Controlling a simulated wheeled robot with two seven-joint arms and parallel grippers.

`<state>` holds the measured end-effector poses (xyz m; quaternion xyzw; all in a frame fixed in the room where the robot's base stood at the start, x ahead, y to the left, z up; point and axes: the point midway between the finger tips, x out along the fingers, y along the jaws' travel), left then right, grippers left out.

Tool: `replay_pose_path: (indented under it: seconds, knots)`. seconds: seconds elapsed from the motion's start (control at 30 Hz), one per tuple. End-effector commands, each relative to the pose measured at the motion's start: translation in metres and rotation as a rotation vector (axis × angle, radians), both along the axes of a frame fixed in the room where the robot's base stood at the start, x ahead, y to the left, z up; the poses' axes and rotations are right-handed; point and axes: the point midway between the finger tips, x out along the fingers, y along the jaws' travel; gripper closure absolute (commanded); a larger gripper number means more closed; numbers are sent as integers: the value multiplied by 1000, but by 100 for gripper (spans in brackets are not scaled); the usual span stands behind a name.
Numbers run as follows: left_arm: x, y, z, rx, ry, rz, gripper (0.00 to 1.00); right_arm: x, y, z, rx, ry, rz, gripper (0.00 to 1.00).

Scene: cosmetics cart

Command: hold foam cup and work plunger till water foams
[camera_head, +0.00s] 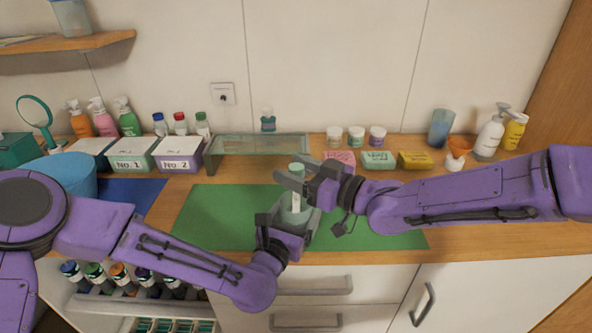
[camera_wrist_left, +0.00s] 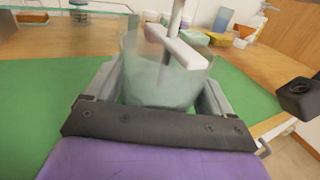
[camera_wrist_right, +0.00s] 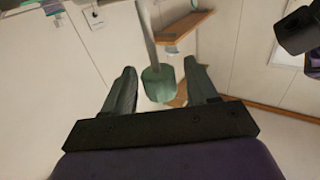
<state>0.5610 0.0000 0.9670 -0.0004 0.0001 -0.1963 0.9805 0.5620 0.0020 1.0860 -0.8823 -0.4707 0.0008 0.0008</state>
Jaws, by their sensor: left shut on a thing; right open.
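The translucent pale green foam cup (camera_head: 297,214) stands on the green mat (camera_head: 205,213). My left gripper (camera_head: 289,222) is shut around the cup, with a finger on each side in the left wrist view (camera_wrist_left: 160,90). The plunger (camera_head: 297,187) stands in the cup; its rod and a pale crosspiece show in the left wrist view (camera_wrist_left: 178,48). My right gripper (camera_head: 296,178) is open at the plunger's top. In the right wrist view the plunger's green knob (camera_wrist_right: 158,82) lies between the open fingers, with no clear contact. Foam cannot be made out in the cup.
A glass shelf stand (camera_head: 258,144) stands behind the mat. Soap bars and small jars (camera_head: 356,137) line the back right, with pump bottles (camera_head: 490,135) farther right. Labelled boxes (camera_head: 178,152) and a blue tub (camera_head: 70,175) are at left. The mat's right part is clear.

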Motion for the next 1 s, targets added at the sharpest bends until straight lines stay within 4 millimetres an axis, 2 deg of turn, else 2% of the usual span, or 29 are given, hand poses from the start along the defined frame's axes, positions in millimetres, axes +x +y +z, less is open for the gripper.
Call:
replay_pose_path:
  seconds: [0.17, 0.33, 0.37, 0.5, 0.77, 1.0]
  knots:
    - [0, 0, 0, 0, -1, 0, 63, 0, 0, 0, 0, 0, 0, 42]
    - [0, 0, 0, 0, -1, 0, 63, 0, 0, 0, 0, 0, 0, 98]
    - [0, 0, 0, 0, -1, 0, 63, 0, 0, 0, 0, 0, 0, 100]
    - [0, 0, 0, 0, -1, 0, 63, 0, -1, -5, -2, 1, 0, 100]
    - [0, 0, 1, -1, -1, 0, 63, 0, -1, -47, -2, 3, -1, 100]
    - [0, 0, 1, -1, -1, 0, 63, 0, -1, -52, -1, 1, -1, 100]
